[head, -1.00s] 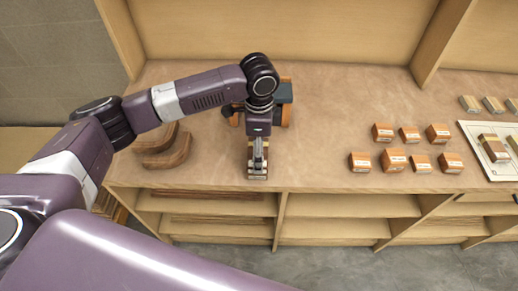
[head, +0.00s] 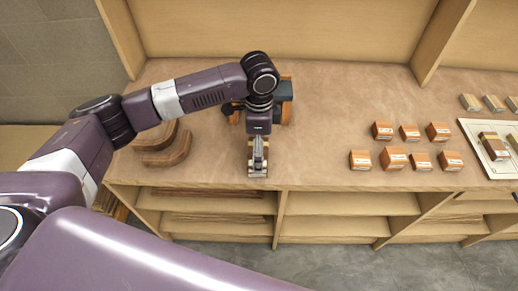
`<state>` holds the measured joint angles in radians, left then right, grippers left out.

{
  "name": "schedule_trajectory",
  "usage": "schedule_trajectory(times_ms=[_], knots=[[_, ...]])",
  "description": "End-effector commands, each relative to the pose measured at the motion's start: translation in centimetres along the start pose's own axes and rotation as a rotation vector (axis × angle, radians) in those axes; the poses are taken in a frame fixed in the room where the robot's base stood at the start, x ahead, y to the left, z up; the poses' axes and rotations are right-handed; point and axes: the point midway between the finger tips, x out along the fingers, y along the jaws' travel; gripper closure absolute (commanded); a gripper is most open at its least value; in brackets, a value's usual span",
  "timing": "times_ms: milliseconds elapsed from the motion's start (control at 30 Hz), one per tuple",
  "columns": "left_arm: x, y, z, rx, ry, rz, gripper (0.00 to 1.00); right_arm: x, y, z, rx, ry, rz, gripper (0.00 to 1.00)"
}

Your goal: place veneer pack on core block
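My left gripper (head: 258,166) points down at the worktop's front edge, left of the middle. A small pale and brown piece shows at its tips, but I cannot tell whether it is held or part of the fingers. Several small brown wood blocks with pale labels, such as one front block (head: 360,160), stand in two rows right of the gripper. I cannot tell which is the core block or the veneer pack. My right gripper is not in view.
Curved wood pieces (head: 165,150) lie left of the gripper. A dark and orange fixture (head: 285,100) stands behind my arm, partly hidden. A pale tray (head: 477,133) holding blocks is at the right. The worktop (head: 320,110) is clear between fixture and blocks.

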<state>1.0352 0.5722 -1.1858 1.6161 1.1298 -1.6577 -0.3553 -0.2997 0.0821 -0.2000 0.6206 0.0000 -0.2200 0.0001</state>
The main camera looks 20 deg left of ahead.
Motion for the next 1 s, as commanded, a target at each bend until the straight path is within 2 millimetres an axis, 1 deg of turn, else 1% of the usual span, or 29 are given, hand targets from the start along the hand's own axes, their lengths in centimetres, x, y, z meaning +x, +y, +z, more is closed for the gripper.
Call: schedule_trajectory(times_ms=[167, 400, 500, 600, 700, 1000], knots=[[-3.1, -0.2, -0.1, 0.0, 0.003, -0.006, 0.03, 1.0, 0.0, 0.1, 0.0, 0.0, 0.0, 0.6], [-8.2, -0.1, -0.1, 0.0, 0.003, -0.004, 0.03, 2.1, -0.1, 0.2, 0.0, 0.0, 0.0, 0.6], [-9.8, -0.1, -0.1, 0.0, 0.003, -0.003, 0.03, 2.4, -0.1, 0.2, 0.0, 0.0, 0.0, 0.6], [-10.8, -0.1, -0.1, 0.0, 0.002, -0.002, 0.03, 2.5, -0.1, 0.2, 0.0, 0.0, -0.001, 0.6], [-11.3, 0.0, 0.0, 0.0, 0.0, 0.0, 0.03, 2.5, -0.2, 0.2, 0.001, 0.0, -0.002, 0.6], [-11.4, 0.0, 0.0, 0.0, 0.0, 0.001, 0.03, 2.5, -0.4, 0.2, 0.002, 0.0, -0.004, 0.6]])
